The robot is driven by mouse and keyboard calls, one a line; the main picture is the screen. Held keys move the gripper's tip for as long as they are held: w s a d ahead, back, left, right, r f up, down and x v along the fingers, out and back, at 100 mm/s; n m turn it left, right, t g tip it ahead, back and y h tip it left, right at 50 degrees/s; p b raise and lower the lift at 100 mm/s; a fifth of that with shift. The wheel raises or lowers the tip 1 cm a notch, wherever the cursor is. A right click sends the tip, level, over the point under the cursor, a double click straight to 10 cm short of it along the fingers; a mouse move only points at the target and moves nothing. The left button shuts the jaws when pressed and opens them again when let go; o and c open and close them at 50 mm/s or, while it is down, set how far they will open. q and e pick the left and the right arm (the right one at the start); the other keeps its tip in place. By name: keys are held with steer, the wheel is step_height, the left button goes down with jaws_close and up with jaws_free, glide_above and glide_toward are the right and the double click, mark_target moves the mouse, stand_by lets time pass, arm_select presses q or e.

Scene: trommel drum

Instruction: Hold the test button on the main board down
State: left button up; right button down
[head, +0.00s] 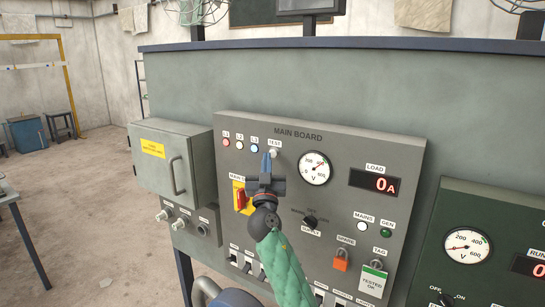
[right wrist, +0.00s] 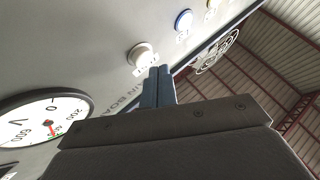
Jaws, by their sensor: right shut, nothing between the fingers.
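The main board (head: 335,150) is a grey panel facing me. Its white round test button (head: 273,152) sits under the TEST label, right of the lamp row. My right gripper (head: 266,160) is shut and empty, its blue fingertips pointing at the panel just below and left of the button. In the right wrist view the button (right wrist: 142,54) stands out from the panel, with the closed fingertips (right wrist: 160,74) beside its lower right edge. I cannot tell whether they touch it. My left gripper is not in view.
Lamps L1 (head: 226,142), L2 (head: 239,145) and L3 (head: 254,148) lie left of the button. A voltmeter (head: 315,168) is to its right. A red-and-yellow switch (head: 241,198) and a black knob (head: 310,221) sit lower. A grey box (head: 172,165) juts out at left.

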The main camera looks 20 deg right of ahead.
steer(key=shift+s, duration=0.1)
steer(key=s+a, duration=0.1)
steer(key=a, duration=0.1)
steer(key=s+a+b, duration=0.1)
steer(key=s+a, duration=0.1)
steer(key=shift+b, duration=0.3)
stand_by(0.4)
stand_by(0.7)
